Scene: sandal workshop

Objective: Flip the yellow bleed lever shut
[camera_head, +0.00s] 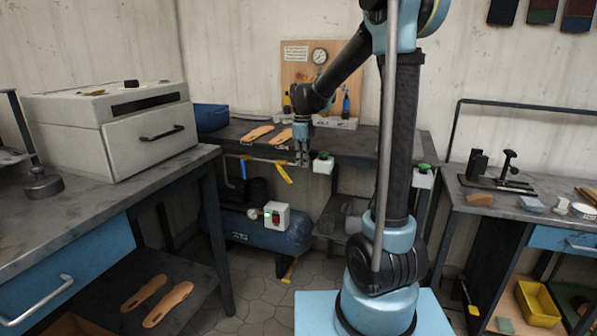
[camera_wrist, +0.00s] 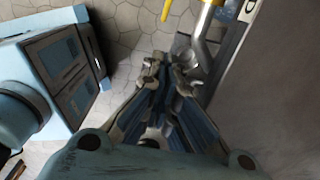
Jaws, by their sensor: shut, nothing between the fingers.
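A yellow lever (camera_head: 285,173) slants down to the right from the pipe (camera_head: 262,159) along the front edge of the back bench. My gripper (camera_head: 303,163) points down just right of this lever, shut and empty; contact cannot be told. A second, smaller yellow handle (camera_head: 290,270) sits low under the blue tank; which one is the bleed lever is not labelled. In the wrist view my shut fingers (camera_wrist: 163,63) are beside a metal fitting (camera_wrist: 200,47) with a yellow part (camera_wrist: 210,3) above it. Another yellow strip (camera_wrist: 167,10) shows at the top edge.
A blue lever (camera_head: 243,167) hangs on the same pipe to the left. A white box with a green button (camera_head: 322,164) is close right of my gripper. The blue tank (camera_head: 260,232) lies below. Sandal soles (camera_head: 258,134) lie on the back bench (camera_head: 232,131).

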